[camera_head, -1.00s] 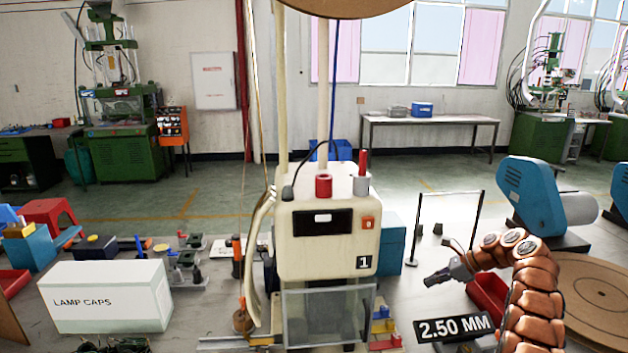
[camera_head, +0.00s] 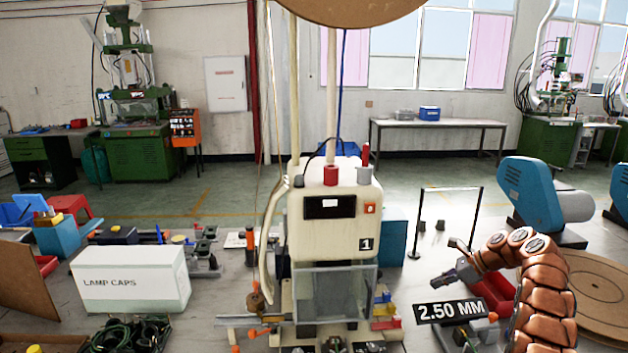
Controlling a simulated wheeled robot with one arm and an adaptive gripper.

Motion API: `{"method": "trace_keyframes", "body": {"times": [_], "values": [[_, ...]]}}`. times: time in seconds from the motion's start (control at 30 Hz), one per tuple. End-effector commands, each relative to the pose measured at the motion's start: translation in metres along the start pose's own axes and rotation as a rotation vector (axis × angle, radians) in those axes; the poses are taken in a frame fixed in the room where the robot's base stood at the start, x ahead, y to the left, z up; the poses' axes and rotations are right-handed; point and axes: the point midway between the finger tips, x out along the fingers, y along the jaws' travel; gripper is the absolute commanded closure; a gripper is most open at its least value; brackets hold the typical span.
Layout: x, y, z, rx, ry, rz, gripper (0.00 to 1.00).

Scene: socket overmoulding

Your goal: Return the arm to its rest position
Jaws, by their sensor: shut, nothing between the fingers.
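My arm (camera_head: 542,285) is the orange-brown segmented one at the lower right, arched up and bent over to the left. My gripper (camera_head: 450,282) is at its end, a dark grey shape pointing left and slightly down. It is shut and holds nothing. It hangs above and behind the "2.50 MM" sign (camera_head: 450,311), close to a red bin (camera_head: 494,290) that is partly hidden behind the arm.
A cream machine marked 1 (camera_head: 335,225) stands in the middle, left of the gripper. A thin black frame (camera_head: 447,222) stands behind the gripper. A blue machine (camera_head: 530,195) and a brown disc (camera_head: 600,285) are at right. A "LAMP CAPS" box (camera_head: 130,280) is at left.

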Motion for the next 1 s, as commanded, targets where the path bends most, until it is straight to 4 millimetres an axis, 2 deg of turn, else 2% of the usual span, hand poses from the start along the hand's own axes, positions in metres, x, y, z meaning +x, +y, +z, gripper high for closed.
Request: {"method": "trace_keyframes", "body": {"times": [0.23, 0.47, 0.77, 1.0], "values": [[-0.003, 0.010, 0.028, -0.066, 0.022, 0.021, 1.00], [-0.009, 0.032, 0.068, -0.181, 0.060, 0.051, 1.00], [-0.015, 0.078, 0.112, -0.341, 0.115, 0.114, 1.00], [-0.022, 0.123, 0.142, -0.481, 0.162, 0.167, 1.00]]}}
